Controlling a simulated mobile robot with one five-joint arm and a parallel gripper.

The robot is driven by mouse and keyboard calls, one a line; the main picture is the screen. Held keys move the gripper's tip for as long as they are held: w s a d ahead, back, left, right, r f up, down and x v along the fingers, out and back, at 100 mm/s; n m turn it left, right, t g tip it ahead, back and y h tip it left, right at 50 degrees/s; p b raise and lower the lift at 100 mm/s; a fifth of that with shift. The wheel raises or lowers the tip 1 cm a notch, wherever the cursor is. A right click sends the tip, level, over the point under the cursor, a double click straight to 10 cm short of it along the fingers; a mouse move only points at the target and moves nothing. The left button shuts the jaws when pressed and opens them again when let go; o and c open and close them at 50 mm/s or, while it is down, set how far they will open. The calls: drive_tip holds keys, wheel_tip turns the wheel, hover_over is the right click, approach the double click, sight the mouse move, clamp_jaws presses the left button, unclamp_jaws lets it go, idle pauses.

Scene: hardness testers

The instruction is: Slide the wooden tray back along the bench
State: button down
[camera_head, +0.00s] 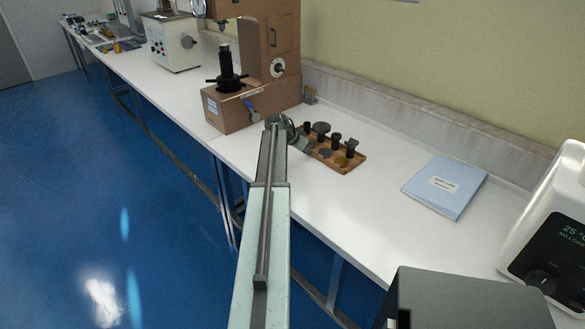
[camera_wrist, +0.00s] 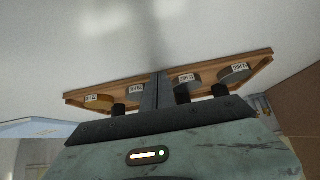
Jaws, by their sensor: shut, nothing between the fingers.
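The wooden tray (camera_head: 358,163) lies flat on the white bench, just right of the brown hardness tester. It carries several dark knobbed pieces and round discs. In the wrist view the tray's rim (camera_wrist: 115,84) crosses the middle of the picture, with labelled discs standing out on both sides of my fingers. My gripper (camera_head: 305,147) is at the tray's left end in the head view, low over the bench. In the wrist view my gripper (camera_wrist: 160,76) is shut and empty, its fingertips at the rim. I cannot tell whether they touch it. The fingers hide part of the tray.
The brown tester (camera_head: 232,108) stands close on the left, with a small holder (camera_head: 309,96) behind it. A blue folder (camera_head: 446,187) lies to the right, with clear bench between it and the tray. A white device (camera_head: 556,225) is at far right. The wall ledge (camera_head: 400,112) runs behind.

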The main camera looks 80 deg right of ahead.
sight(326, 144)
drive_tip(key=shift+s+d, duration=0.35)
drive_tip(key=shift+d, duration=0.25)
drive_tip(key=shift+s+d+f, duration=0.1)
drive_tip(key=shift+s+d, duration=0.55)
drive_tip(key=shift+d, duration=0.3)
drive_tip(key=shift+s+d+r, duration=0.1)
drive_tip(key=shift+s+d, duration=0.5)
drive_tip(key=shift+d, duration=0.3)
drive_tip(key=shift+s+d+f, duration=0.1)
drive_tip(key=shift+s+d, duration=0.55)
drive_tip(key=shift+d, duration=0.3)
drive_tip(key=shift+s+d, duration=0.5)
drive_tip(key=shift+d, duration=0.25)
drive_tip(key=shift+s+d, duration=0.45)
drive_tip(key=shift+d, duration=0.25)
drive_tip(key=shift+w+a+f, duration=0.15)
drive_tip(key=shift+w+a, duration=0.3)
wheel_tip(326, 144, up, 11)
drive_tip(key=p, duration=1.1)
drive_tip(key=shift+r, duration=0.2)
drive_tip(key=shift+f, duration=0.15)
